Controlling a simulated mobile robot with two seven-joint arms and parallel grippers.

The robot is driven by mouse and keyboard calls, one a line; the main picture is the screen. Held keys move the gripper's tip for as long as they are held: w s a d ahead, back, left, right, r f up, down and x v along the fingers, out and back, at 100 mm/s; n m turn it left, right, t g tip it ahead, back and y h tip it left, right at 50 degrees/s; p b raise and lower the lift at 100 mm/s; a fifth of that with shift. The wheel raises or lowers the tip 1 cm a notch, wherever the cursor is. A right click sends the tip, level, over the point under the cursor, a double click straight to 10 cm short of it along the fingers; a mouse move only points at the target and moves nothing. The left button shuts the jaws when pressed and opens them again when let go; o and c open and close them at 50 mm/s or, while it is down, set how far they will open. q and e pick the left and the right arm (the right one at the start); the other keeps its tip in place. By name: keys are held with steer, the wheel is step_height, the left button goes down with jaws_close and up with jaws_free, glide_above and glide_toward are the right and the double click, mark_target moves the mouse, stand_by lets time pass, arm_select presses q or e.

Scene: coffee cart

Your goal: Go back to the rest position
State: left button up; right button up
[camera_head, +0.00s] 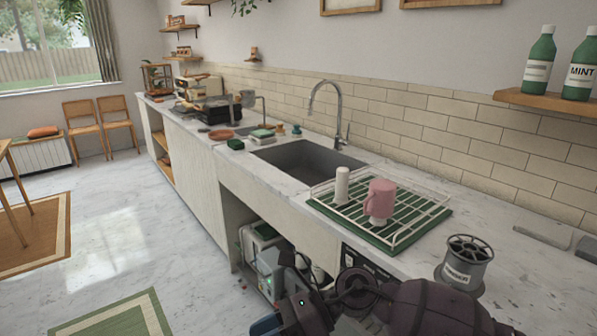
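A dark arm of mine reaches in from the bottom right, below the front edge of the counter. Its end, which I take for my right gripper (290,305), is low in the picture. The fingers cannot be made out, so I cannot tell whether it is open or shut. No held object can be made out there. My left gripper is not in view.
The counter (525,280) runs along the wall with a sink (305,163). A drying rack (405,235) holds a pink cup (380,199) and a white cylinder (342,184). A metal canister (464,263) stands near the arm. Floor (150,220) at left is largely clear.

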steer(key=w+d+f+m+t+h, duration=0.1)
steer(key=d+f+m+t, duration=0.35)
steer(key=m, duration=0.75)
steer(key=w+d+f+m+t+h, duration=0.1)
steer(key=d+m+t, duration=0.5)
steer(key=m+t, duration=0.5)
steer(key=w+d+f+m+t+h, duration=0.1)
steer(key=d+f+m+t+h, duration=0.3)
steer(key=m, duration=0.9)
steer(key=s+d+f+m+g+h, duration=0.3)
steer(key=s+d+f+m+h, duration=0.5)
steer(key=s+d+f+m, duration=0.7)
steer(key=s+d, duration=0.2)
steer(key=d, duration=0.1)
steer(key=shift+f+m, duration=0.3)
steer(key=shift+f, duration=0.05)
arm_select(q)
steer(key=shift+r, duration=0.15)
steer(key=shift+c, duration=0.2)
arm_select(e)
steer(key=shift+d+g, duration=0.1)
steer(key=shift+g, duration=0.15)
